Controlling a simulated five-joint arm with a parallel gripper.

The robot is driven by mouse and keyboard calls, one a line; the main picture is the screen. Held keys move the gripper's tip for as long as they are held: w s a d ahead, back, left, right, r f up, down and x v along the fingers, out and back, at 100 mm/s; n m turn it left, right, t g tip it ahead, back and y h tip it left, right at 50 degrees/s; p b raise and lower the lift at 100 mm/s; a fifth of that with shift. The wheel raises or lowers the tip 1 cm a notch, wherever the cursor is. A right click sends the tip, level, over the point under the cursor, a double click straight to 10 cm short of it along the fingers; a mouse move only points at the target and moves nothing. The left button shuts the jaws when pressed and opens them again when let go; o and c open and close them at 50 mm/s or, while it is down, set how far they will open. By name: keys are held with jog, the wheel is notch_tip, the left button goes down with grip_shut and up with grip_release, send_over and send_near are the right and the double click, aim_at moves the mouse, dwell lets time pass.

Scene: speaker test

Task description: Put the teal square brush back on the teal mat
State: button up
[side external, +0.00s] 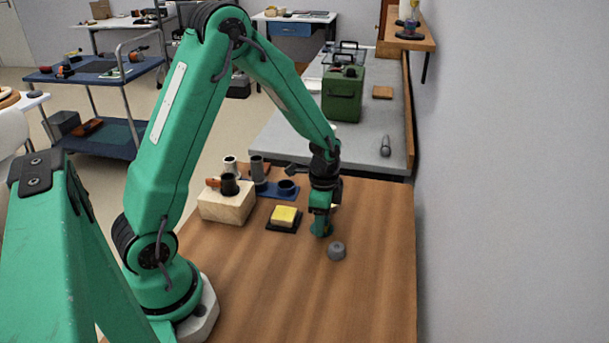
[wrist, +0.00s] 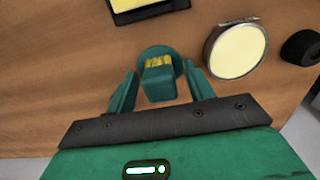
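The teal square brush (wrist: 159,84) with yellow bristles is between the fingers of my gripper (wrist: 163,72) in the wrist view. Its bristle end points at the round teal mat (wrist: 152,51), and it appears upright over the mat. A narrow gap shows between the brush and each finger, so my gripper is open around it. In the side view my gripper (side external: 322,210) points down just above the teal mat (side external: 320,231); there I cannot clearly tell the brush from the gripper. Whether the bristles touch the mat is hidden.
A yellow block (side external: 284,215) sits on a black tray (side external: 283,228) left of my gripper. A grey cylinder (side external: 336,251) stands in front. A wooden block (side external: 226,206) and blue tray (side external: 281,194) are further left. A cream-faced round object (wrist: 235,50) is close beside the right finger.

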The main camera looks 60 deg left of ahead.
jog(key=shift+r, duration=0.2)
notch_tip(320, 180, up, 12)
dwell(0.9)
dwell(0.5)
jog(key=s+d+r+n+t, duration=0.2)
jog(key=s+r+n, duration=0.2)
jog(key=s, duration=0.4)
jog(key=s+d+r+n+t, duration=0.3)
jog(key=s+r+n, duration=0.2)
jog(key=s+r, duration=0.2)
jog(key=shift+s+d+r+t, duration=0.2)
jog(key=shift+s+d+t, duration=0.15)
jog(key=shift+s, duration=0.35)
